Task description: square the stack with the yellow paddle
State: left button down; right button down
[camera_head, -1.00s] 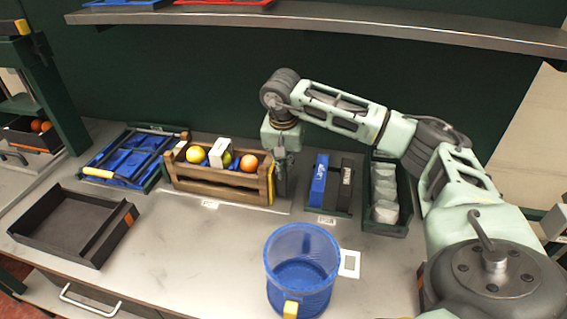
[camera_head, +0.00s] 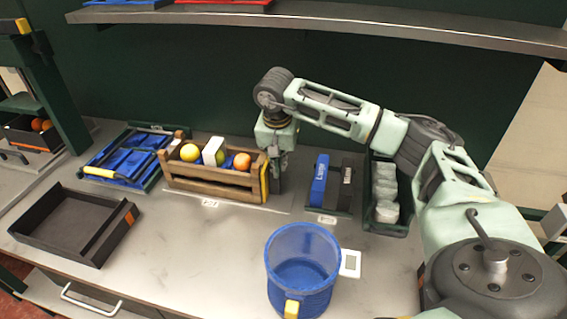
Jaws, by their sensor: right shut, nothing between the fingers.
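A stack of flat blue pieces (camera_head: 128,160) lies in a dark green frame at the back left. A yellow handle (camera_head: 99,173) lies at its front left edge; I cannot tell if it belongs to a paddle. A narrow yellow strip (camera_head: 264,184) shows at the right end of the wooden crate (camera_head: 215,186). My right gripper (camera_head: 275,186) points down beside that end, shut and empty. It looks against the crate or very close; its fingertips are partly hidden. My left gripper is not in view.
The crate holds yellow and orange fruit and a white box (camera_head: 213,151). A blue upright box (camera_head: 319,181), a green bin (camera_head: 385,226), a blue bucket (camera_head: 302,270) and a black tray (camera_head: 75,225) stand on the table.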

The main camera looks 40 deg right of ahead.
notch_tip(320, 180, up, 8)
jog(key=p, duration=0.5)
jog(key=shift+s+d+p, duration=0.3)
jog(key=shift+s, duration=0.05)
dwell(0.7)
